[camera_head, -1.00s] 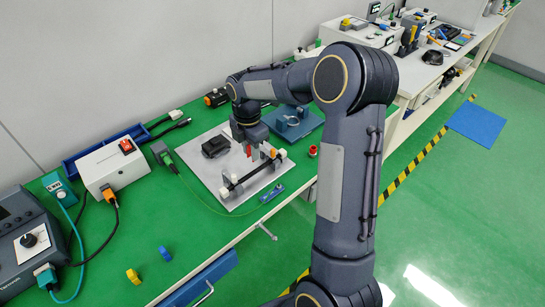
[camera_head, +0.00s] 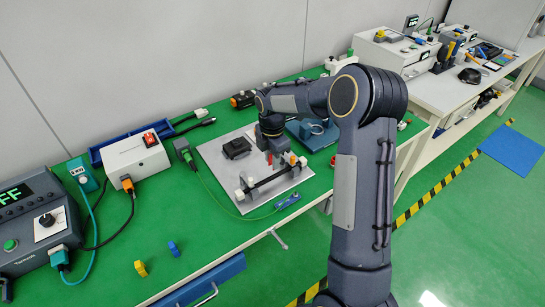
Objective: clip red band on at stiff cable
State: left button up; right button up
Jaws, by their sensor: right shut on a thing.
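My right gripper (camera_head: 270,154) points down over a light grey plate (camera_head: 222,173) on the green bench. It is shut on a small red piece, probably the red band (camera_head: 269,158), which shows at its fingertips. A dark straight bar, probably the stiff cable (camera_head: 270,179), runs between white-topped supports along the plate's front right side. The red piece shows just behind the bar; whether they touch is too small to tell. An orange piece (camera_head: 292,159) is near the bar's right end. My left gripper is not in view.
A black block (camera_head: 236,147) lies on the plate. A blue fixture (camera_head: 312,137) stands behind it. A thin green cable (camera_head: 215,203) loops in front. A white box with a red switch (camera_head: 137,158) stands left. Yellow (camera_head: 140,268) and blue (camera_head: 173,248) clips lie on clear bench.

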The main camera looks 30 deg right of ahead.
aim_at(272, 176)
jog(key=shift+f, duration=0.15)
jog(key=shift+f+b, duration=0.95)
jog(key=shift+f, duration=0.35)
dwell(1.0)
jog(key=shift+f+b, duration=0.95)
jog(key=shift+f, duration=0.8)
jog(key=o, duration=1)
jog(key=shift+o, duration=0.2)
jog(key=shift+r, duration=0.15)
notch_tip(272, 176, up, 8)
jog(key=shift+f, duration=0.2)
